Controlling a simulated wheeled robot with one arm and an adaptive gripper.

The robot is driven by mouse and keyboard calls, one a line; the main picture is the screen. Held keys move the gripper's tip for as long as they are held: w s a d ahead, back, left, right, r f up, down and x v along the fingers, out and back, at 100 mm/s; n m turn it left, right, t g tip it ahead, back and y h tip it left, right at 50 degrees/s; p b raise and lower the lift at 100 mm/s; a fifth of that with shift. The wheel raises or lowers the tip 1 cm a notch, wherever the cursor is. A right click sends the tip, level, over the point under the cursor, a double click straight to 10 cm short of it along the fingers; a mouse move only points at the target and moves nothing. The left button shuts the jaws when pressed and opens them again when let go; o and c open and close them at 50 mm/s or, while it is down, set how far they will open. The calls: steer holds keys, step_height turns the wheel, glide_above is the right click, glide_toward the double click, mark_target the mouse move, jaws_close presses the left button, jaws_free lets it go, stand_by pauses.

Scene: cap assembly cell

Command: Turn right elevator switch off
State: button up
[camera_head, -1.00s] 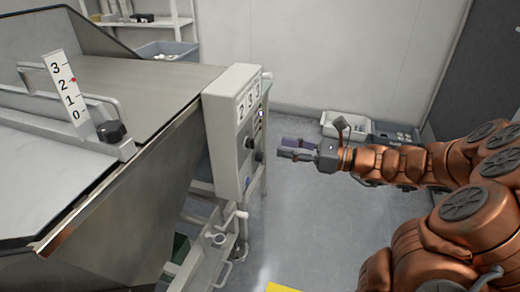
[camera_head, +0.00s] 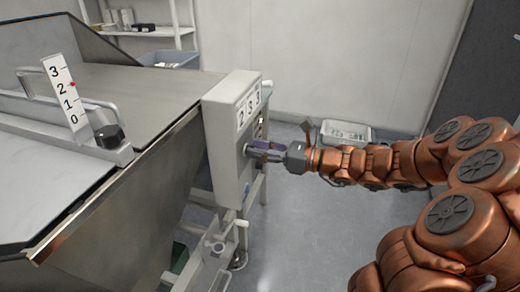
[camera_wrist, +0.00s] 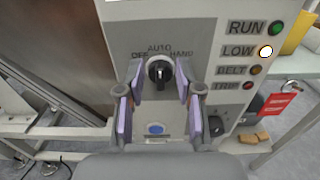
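The elevator switch is a black rotary knob (camera_wrist: 159,74) on a light grey control box (camera_wrist: 205,30), labelled OFF, AUTO and HAND. Its pointer looks roughly upright, toward AUTO. In the wrist view, my gripper (camera_wrist: 160,80) is open, with one purple-padded finger on each side of the knob and gaps visible between. In the head view, my gripper (camera_head: 265,152) reaches the right-hand face of the control box (camera_head: 222,165), where its fingers partly hide the knob.
RUN, LOW, BELT and TRIP lamps sit right of the knob; the LOW lamp (camera_wrist: 265,51) glows white. A blue button (camera_wrist: 156,129) is below the knob. A red tag (camera_wrist: 279,102) hangs at right. A steel hopper (camera_head: 140,150) stands left of the box.

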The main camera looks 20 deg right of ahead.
jaws_close()
steer(key=shift+n, duration=0.3)
stand_by(0.3)
steer(key=shift+s+a+f+n+b, duration=0.15)
steer(key=shift+n+b, duration=1.15)
steer(key=shift+n, duration=0.75)
steer(key=shift+s+f+n+b, duration=0.15)
steer(key=shift+n+b, duration=1.15)
steer(key=shift+n, duration=0.75)
steer(key=shift+r, duration=0.1)
jaws_free()
